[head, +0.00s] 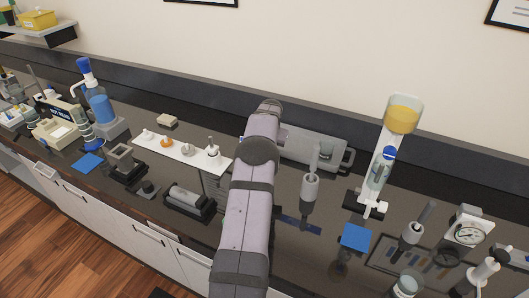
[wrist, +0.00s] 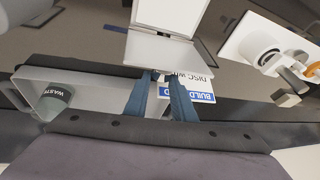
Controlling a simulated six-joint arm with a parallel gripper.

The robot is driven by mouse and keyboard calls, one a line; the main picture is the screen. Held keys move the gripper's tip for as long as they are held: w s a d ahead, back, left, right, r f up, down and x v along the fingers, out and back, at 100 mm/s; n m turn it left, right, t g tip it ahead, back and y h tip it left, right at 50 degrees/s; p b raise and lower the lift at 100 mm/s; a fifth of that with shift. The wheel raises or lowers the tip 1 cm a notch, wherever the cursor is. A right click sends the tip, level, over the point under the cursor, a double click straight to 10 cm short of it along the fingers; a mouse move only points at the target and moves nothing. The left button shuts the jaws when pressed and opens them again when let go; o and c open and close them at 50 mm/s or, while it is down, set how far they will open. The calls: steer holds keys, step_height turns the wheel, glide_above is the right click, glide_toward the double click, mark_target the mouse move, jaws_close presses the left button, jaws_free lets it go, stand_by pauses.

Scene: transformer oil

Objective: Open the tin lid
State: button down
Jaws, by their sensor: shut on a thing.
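My gripper (wrist: 161,78) shows in the wrist view, with its two blue fingers close together at the near edge of a pale grey hinged tin. The tin has a lower plate (wrist: 160,54) and a bright upper panel (wrist: 172,14), joined by a small hinge and standing at an angle to each other. The fingertips are shut on the edge that seems to be the tin lid. The exact contact is small and partly hidden. In the head view my own arm hides the gripper and the tin.
A white mat (head: 170,151) with small pots lies left of my arm. A grey tray (head: 312,146) lies to its right, near an upright grey cup (head: 310,188). A container marked WASTE (wrist: 57,98) shows in the wrist view. A blue square (head: 355,237) lies farther right.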

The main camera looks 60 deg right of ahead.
steer(key=shift+s+d+r, duration=0.1)
steer(key=shift+s+d, duration=0.1)
steer(key=shift+d, duration=0.15)
steer(key=c, duration=1.5)
jaws_free()
steer(key=shift+c, duration=0.2)
steer(key=shift+o, duration=0.3)
steer(key=shift+d, duration=0.1)
steer(key=shift+w+a, duration=0.1)
steer(key=shift+a, duration=0.1)
steer(key=b+v, duration=0.3)
steer(key=v, duration=0.4)
